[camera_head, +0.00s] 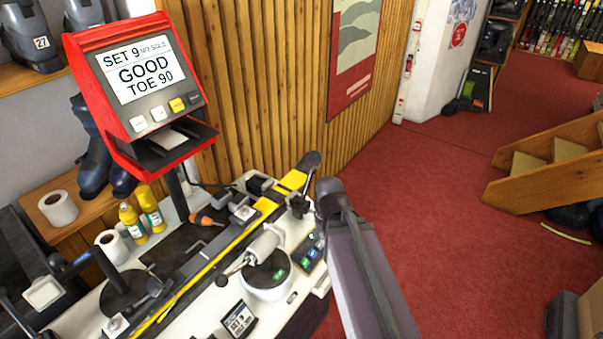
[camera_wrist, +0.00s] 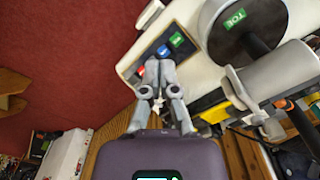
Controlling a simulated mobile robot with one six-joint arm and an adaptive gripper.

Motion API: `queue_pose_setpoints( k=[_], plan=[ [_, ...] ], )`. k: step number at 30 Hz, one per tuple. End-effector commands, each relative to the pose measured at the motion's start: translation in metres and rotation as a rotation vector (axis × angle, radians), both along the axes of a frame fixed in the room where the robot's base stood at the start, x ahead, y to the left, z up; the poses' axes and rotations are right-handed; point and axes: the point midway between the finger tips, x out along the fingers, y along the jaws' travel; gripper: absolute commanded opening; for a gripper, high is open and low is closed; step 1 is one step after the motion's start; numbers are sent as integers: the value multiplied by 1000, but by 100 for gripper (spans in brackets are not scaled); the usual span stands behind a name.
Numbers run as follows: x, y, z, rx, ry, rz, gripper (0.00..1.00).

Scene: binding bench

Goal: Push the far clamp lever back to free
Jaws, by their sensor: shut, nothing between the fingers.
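A yellow and black ski (camera_head: 222,255) lies along the bench. Near its far end a dark clamp part (camera_head: 298,206) stands beside my arm; I take it for the far clamp, but its lever's position cannot be made out. A second dark clamp lever (camera_head: 156,287) is at the near end of the ski. My gripper (camera_wrist: 157,66) is shut and empty, its fingertips by a panel of coloured buttons (camera_wrist: 171,48) in the wrist view.
A white drum with a dark top (camera_head: 266,284) and a green TOE label stands near my arm. A red display unit (camera_head: 143,85) reads GOOD TOE 90. Bottles (camera_head: 132,224) and paper rolls (camera_head: 113,246) stand at the left. Red carpet (camera_head: 440,190) is free at the right.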

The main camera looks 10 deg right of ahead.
Motion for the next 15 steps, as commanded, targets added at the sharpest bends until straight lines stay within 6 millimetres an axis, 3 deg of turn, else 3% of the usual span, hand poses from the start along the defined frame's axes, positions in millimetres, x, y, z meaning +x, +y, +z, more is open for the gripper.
queue_pose_setpoints(
  k=[8,15],
  plan=[
    [4,0,-3,-21,-3,9,0],
    [28,-8,-18,-160,-25,55,0]
  ],
)
